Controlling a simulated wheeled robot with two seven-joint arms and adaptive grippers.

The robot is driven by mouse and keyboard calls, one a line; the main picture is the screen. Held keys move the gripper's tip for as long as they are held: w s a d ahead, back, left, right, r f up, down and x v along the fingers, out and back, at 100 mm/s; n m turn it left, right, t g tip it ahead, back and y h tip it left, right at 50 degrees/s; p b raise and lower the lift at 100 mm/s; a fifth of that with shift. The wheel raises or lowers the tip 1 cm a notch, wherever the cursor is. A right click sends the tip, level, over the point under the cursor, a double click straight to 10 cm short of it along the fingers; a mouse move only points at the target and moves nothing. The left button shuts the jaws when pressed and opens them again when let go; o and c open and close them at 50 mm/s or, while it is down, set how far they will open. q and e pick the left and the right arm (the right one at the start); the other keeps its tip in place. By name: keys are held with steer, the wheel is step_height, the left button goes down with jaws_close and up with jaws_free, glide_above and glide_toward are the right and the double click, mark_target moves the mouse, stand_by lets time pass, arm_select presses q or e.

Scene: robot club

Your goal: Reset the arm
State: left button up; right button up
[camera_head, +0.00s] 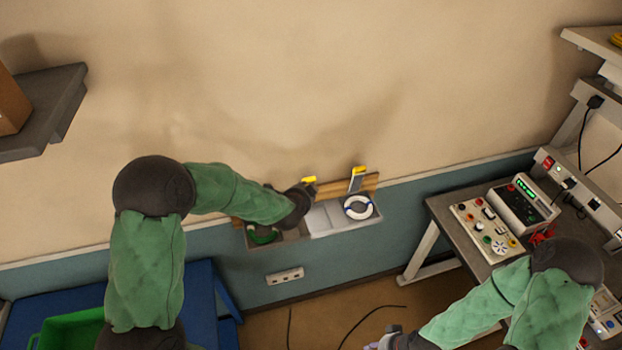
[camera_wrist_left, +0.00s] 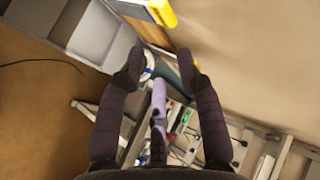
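My left arm, in a green sleeve, reaches to the wall in the head view. Its dark gripper (camera_head: 302,195) is over the grey wall tray (camera_head: 322,222), near a yellow-tipped item (camera_head: 309,180). In the left wrist view the two fingers of the left gripper (camera_wrist_left: 160,66) stand apart with nothing held between them. The grey tray (camera_wrist_left: 92,38) shows there at upper left. My right arm bends in at lower right. Its gripper (camera_head: 388,341) is at the bottom edge, partly cut off, and its finger state is unclear.
The tray holds a white-and-blue ring (camera_head: 358,207) and a green coil (camera_head: 262,236). A yellow-topped grey item (camera_head: 356,180) stands behind the ring. A bench (camera_head: 440,207) with instruments (camera_head: 486,230) is at right. A grey shelf (camera_head: 52,108) and a green bin (camera_head: 70,331) are at left.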

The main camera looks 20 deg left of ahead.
arm_select(q)
steer(key=s+d+f+n+g+h+b, duration=0.1)
steer(key=s+d+f+n+g+b, duration=0.2)
steer(key=s+f+b, duration=0.8)
steer(key=s+d+f+n+g+h+b, duration=0.1)
steer(key=s+d+f+n+g+b, duration=0.2)
steer(key=f, duration=1.5)
steer(key=s+d+f+n+g+h+b, duration=0.1)
steer(key=s+d+f+n+h+b, duration=0.15)
steer(key=s+f+n+b, duration=0.85)
steer(key=s+d+f+g+b, duration=0.1)
steer(key=s+d+f+b, duration=0.1)
steer(key=f, duration=0.5)
steer(key=s+d+f+m+g+b, duration=0.1)
steer(key=s+d+f+g+b, duration=0.1)
steer(key=s+f, duration=0.2)
step_height(320, 180, down, 3)
steer(key=shift+s+f, duration=0.15)
steer(key=shift+h, duration=0.25)
